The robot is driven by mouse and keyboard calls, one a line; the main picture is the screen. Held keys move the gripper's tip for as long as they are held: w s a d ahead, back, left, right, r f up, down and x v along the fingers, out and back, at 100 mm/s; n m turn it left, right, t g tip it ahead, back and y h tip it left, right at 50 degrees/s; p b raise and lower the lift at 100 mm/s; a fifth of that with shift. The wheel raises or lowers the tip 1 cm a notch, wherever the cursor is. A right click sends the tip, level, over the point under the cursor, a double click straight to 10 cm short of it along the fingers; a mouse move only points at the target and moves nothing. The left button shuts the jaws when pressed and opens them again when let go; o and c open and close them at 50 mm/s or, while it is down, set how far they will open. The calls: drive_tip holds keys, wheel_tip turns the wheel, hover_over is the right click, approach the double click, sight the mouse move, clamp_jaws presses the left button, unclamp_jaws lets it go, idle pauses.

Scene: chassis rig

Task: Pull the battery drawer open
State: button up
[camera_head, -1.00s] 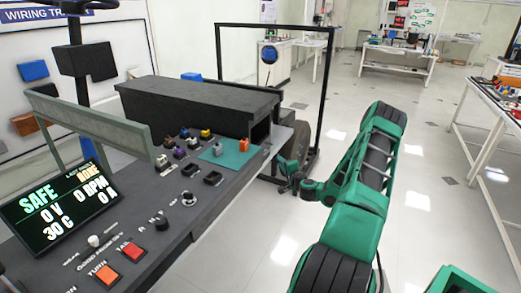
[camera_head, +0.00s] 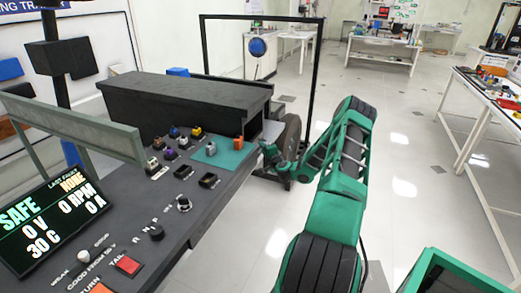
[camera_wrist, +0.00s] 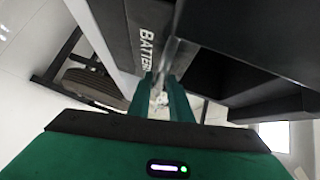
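The battery drawer (camera_wrist: 122,28) shows in the wrist view as a dark front panel with white lettering, "BATTER" readable and the rest cut off. A narrow grey bar (camera_wrist: 172,56), apparently its handle, runs beside the lettering. My gripper (camera_wrist: 160,78) points at the bar's lower end; its two green fingers are apart, with floor visible between them. Whether the fingertips touch the bar cannot be told. In the head view my gripper (camera_head: 270,150) is at the right end of the dark bench; the drawer front is hidden there.
The control bench (camera_head: 140,205) with switches and a screen (camera_head: 50,215) fills the left. A long dark box (camera_head: 180,105) stands on it. A black frame (camera_head: 312,95) rises behind my gripper. Open floor (camera_head: 400,190) lies to the right, with a white table (camera_head: 470,125) beyond.

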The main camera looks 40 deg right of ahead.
drive_tip(key=shift+x, duration=0.9)
